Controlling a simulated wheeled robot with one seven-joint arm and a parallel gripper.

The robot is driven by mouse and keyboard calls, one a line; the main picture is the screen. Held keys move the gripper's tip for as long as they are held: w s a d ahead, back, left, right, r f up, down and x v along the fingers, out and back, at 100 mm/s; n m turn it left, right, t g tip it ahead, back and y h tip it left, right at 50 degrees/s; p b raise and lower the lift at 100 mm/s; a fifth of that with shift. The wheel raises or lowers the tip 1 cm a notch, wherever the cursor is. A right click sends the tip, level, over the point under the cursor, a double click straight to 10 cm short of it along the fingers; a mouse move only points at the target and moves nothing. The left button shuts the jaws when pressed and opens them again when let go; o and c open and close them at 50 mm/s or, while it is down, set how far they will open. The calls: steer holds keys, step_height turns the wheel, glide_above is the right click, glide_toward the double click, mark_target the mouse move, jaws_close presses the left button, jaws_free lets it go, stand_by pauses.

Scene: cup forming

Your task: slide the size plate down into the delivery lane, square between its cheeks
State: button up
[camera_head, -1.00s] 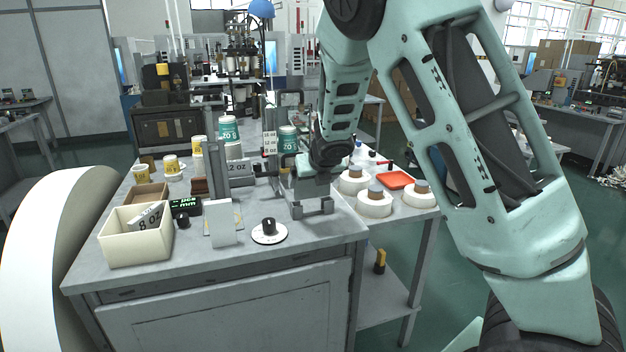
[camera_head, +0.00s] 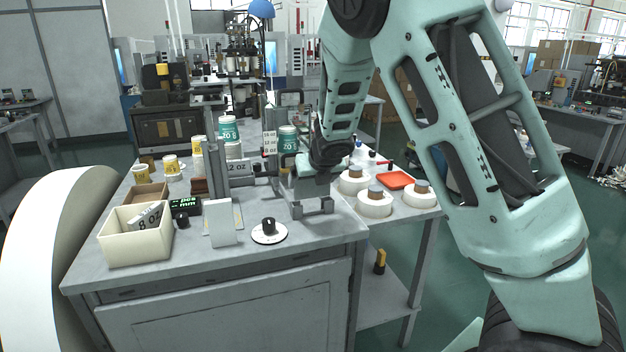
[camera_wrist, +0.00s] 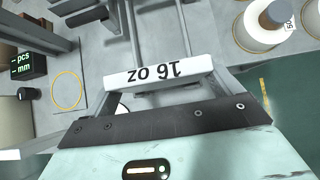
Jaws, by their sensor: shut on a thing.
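The size plate (camera_wrist: 158,73), a pale bar marked 16 OZ, is held across my gripper (camera_wrist: 160,88) in the wrist view. My gripper is shut on it. In the head view my gripper (camera_head: 300,172) points down over the back right of the bench, just above and behind a grey bracket frame (camera_head: 313,207). The plate cannot be made out clearly there. In the wrist view, two parallel grey rails (camera_wrist: 136,32), which look like the delivery lane, run away beyond the plate. I cannot tell whether the plate is between the cheeks or still above them.
A round dial (camera_head: 269,233) sits in front. White rolls (camera_head: 374,204) and a red tray (camera_head: 396,180) lie to the right.

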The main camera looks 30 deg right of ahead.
mark_target(313, 192)
steer(key=shift+f+b, duration=2.05)
steer(key=shift+b, duration=0.1)
steer(key=o, duration=0.8)
steer(key=shift+o, duration=0.2)
steer(key=p+v, duration=0.7)
steer(key=v, duration=1)
steer(key=shift+s+a, duration=0.15)
steer(key=shift+s, duration=0.05)
